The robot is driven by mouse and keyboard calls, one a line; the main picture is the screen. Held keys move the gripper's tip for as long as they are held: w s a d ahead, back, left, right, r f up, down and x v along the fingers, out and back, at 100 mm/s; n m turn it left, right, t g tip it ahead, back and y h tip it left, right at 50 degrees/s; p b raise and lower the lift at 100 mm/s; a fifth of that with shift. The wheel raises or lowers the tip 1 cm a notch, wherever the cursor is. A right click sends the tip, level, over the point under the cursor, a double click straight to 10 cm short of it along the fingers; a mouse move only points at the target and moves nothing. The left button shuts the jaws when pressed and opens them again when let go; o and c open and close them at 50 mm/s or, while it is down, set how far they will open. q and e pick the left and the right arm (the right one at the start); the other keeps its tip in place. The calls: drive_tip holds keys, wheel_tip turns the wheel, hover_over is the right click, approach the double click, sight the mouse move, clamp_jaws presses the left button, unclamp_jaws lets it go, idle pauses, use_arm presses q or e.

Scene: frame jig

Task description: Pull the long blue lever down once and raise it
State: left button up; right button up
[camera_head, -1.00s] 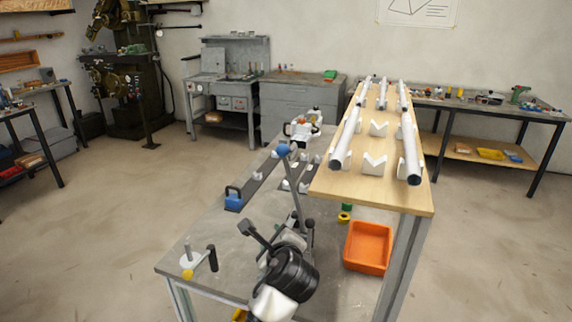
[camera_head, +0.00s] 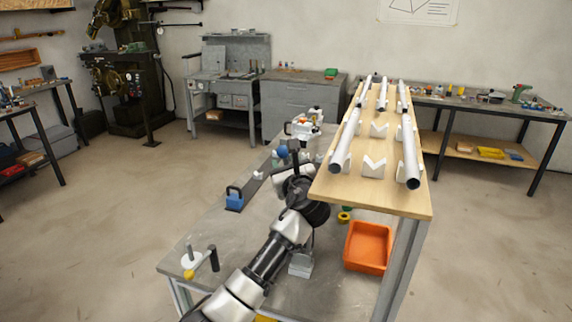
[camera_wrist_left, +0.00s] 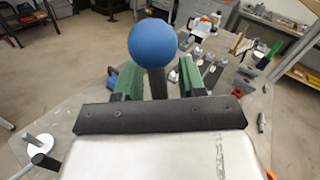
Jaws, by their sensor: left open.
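The long lever's blue ball knob (camera_head: 282,151) shows just past my left gripper (camera_head: 291,160) in the head view. My arm hides most of its rod and its mount. In the left wrist view the blue ball (camera_wrist_left: 152,44) is large and stands ahead of the fingertips. Below it the dark rod (camera_wrist_left: 158,84) lies between the two green-padded fingers of my left gripper (camera_wrist_left: 160,75). The gripper is open, with a gap visible on each side of the rod. My right gripper is in neither view.
A blue part with a dark handle (camera_head: 234,202) sits on the grey bench, left of my arm. A crank (camera_head: 212,258) stands at the near left corner. A wooden rack with grey tubes (camera_head: 375,196) overhangs on the right. An orange bin (camera_head: 368,247) is below it.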

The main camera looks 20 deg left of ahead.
use_arm(q)
clamp_jaws()
idle(0.4)
drive_tip(key=a+f+n+g+h+p, duration=0.3)
drive_tip(key=a+f+n+h+p, duration=0.2)
drive_tip(key=a+f+p, duration=0.5)
drive_tip(key=shift+w+a+f+n+h, duration=0.3)
drive_tip(key=shift+a+f+n, duration=0.9)
drive_tip(key=shift+a+f, duration=0.45)
drive_tip(key=shift+f, duration=0.1)
